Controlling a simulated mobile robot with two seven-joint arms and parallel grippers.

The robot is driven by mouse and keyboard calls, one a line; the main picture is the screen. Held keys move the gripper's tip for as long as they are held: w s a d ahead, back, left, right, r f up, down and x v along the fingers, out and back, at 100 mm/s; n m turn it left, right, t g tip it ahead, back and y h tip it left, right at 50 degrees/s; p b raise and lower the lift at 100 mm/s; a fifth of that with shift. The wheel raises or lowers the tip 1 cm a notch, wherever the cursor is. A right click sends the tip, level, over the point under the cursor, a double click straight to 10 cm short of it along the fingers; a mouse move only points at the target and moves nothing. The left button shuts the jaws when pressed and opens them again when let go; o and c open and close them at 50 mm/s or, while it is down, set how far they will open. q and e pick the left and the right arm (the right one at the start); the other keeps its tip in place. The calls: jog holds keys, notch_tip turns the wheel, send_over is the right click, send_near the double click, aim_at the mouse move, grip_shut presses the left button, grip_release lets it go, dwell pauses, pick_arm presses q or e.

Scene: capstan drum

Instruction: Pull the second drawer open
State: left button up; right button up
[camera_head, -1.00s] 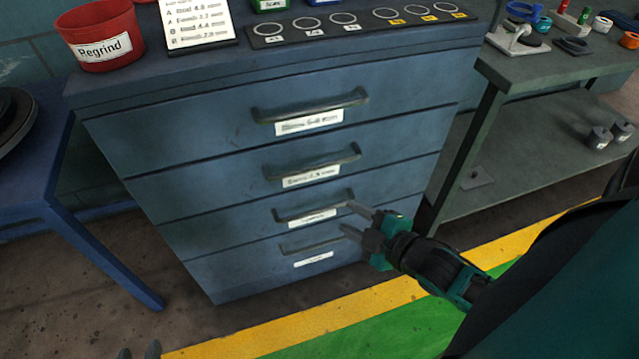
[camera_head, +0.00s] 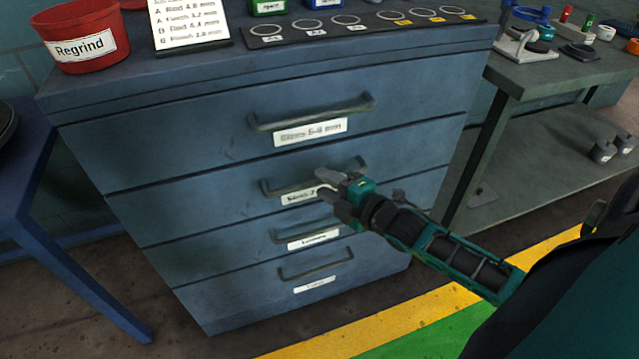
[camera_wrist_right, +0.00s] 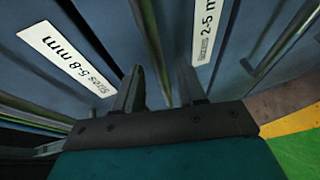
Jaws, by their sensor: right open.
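The blue drawer cabinet (camera_head: 190,150) has several drawers, each with a bar handle and a white label. The second drawer's handle (camera_head: 275,187) is partly hidden behind my right gripper (camera_head: 324,184) in the head view. All drawers look shut. My right gripper is open and its fingertips are in front of the second drawer, close to the handle. In the right wrist view the two fingers (camera_wrist_right: 160,85) stand apart, with a handle bar (camera_wrist_right: 153,45) between them; I cannot tell whether they touch it. My left gripper is not in view.
A red Regrind bin (camera_head: 82,40), a list card (camera_head: 188,22) and a black strip with rings (camera_head: 350,28) sit on the cabinet top. A grey workbench (camera_head: 560,72) stands at right, a blue table (camera_head: 25,170) at left. The floor in front is clear.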

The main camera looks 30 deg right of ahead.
jog(key=shift+x, duration=1.35)
grip_shut()
